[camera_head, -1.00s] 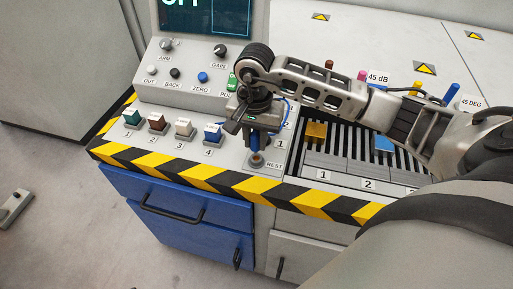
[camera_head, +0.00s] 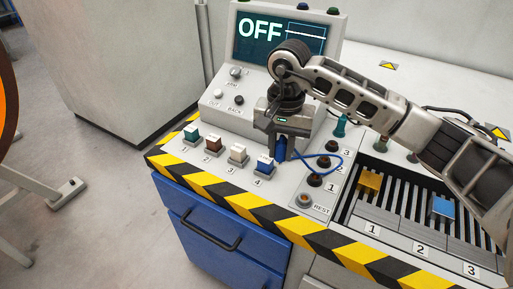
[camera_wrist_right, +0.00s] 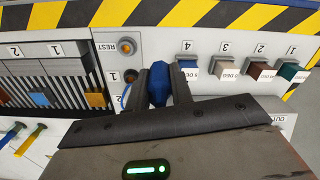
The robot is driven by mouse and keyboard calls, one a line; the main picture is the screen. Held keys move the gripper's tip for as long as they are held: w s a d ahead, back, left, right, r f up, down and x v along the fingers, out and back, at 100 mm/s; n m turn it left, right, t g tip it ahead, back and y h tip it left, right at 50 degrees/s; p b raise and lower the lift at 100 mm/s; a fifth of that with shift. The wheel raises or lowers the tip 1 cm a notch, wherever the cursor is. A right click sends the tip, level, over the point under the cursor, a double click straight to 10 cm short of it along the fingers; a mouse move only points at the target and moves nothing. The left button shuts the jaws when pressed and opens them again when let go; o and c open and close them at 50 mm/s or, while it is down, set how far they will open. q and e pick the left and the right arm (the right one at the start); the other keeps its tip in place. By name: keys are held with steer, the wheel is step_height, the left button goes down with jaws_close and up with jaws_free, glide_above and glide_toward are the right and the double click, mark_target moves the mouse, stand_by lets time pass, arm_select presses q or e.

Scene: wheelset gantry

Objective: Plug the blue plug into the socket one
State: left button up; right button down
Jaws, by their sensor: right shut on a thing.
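My right gripper (camera_head: 281,150) is shut on the blue plug (camera_head: 279,147), which has a thin blue cable looping to the right. In the head view the plug shows beside the blue button marked 4, left of the sockets. In the right wrist view the plug (camera_wrist_right: 158,86) sits between the two dark fingers. Socket one (camera_head: 314,180) is a dark round hole next to a label 1, and looks empty. It also shows in the right wrist view (camera_wrist_right: 130,75), just left of the gripper. My left gripper is not in view.
Several buttons stand left of the gripper, including the blue button (camera_head: 264,165). A slotted tray (camera_head: 373,228) with yellow and blue blocks lies right. The screen (camera_head: 278,40) reads OFF.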

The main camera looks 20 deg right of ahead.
arm_select(q)
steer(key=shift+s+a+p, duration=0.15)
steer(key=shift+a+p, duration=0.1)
steer(key=shift+p, duration=0.35)
arm_select(e)
steer(key=d+f+n, duration=0.1)
steer(key=d+n, duration=0.2)
steer(key=d, duration=0.7)
steer(key=shift+d+f, duration=0.35)
steer(key=shift+d, duration=0.05)
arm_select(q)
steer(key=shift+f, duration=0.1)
arm_select(e)
step_height(320, 180, down, 6)
steer(key=b, duration=0.5)
steer(key=shift+r, duration=0.15)
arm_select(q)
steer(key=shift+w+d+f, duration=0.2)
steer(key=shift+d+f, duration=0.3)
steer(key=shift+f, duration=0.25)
